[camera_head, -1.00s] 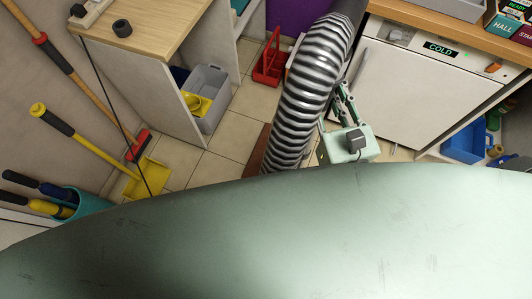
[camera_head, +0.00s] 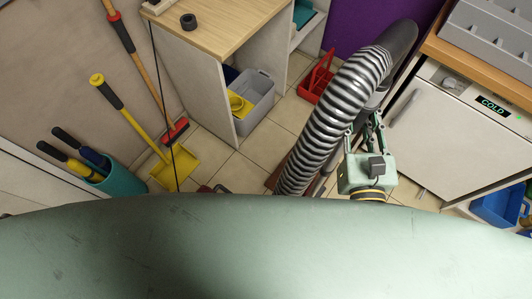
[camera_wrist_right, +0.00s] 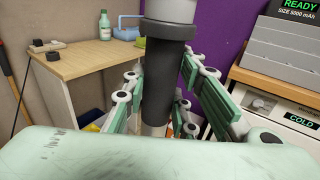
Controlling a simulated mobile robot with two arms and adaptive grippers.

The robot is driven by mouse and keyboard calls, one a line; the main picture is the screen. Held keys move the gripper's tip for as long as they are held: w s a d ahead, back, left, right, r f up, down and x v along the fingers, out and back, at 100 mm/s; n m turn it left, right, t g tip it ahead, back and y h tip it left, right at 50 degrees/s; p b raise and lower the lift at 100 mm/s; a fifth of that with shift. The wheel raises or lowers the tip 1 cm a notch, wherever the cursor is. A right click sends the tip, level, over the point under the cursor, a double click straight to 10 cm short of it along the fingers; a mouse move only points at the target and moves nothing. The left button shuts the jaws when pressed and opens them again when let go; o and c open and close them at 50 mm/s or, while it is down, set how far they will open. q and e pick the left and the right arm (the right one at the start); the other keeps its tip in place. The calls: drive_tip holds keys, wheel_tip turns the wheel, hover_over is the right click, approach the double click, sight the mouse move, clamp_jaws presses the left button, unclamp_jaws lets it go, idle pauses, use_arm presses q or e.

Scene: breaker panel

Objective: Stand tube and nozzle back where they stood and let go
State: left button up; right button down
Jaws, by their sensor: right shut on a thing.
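The tube (camera_wrist_right: 165,75), dark with a light grey upper section and a thick dark collar, stands roughly upright in the right wrist view. My right gripper (camera_wrist_right: 163,105) is shut on its dark part, with green fingers on either side. In the head view, my right gripper (camera_head: 362,128) is beside a ribbed silver-and-black hose (camera_head: 330,115). The hose arches up to a dark end at the upper right and partly hides the tube. I cannot make out the nozzle; the lower end is hidden. My left gripper is in neither view.
A white appliance marked COLD (camera_head: 440,130) stands close on the right. A wooden-topped bench (camera_head: 215,30) stands at upper left, with a grey bin (camera_head: 262,98) below. A red caddy (camera_head: 316,80) and yellow dustpan (camera_head: 178,168) are on the floor. Tiles between them are partly clear.

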drive_tip(key=shift+w+a+r+p, duration=0.15)
drive_tip(key=shift+w+a+p, duration=0.15)
drive_tip(key=shift+w, duration=0.2)
drive_tip(key=shift+w+a+r+p, duration=0.15)
drive_tip(key=shift+w+a+p, duration=0.15)
drive_tip(key=shift+w, duration=0.15)
drive_tip(key=w+a+p, duration=0.2)
drive_tip(key=w+a, duration=0.1)
drive_tip(key=w, duration=0.3)
drive_tip(key=shift+a+f+p, duration=0.2)
drive_tip(key=shift+a+p, duration=0.1)
drive_tip(key=shift+p, duration=0.05)
drive_tip(key=w+a+p, duration=0.1)
drive_tip(key=w+a, duration=0.5)
drive_tip(key=w, duration=0.4)
drive_tip(key=shift+a, duration=0.15)
drive_tip(key=shift+w, duration=0.15)
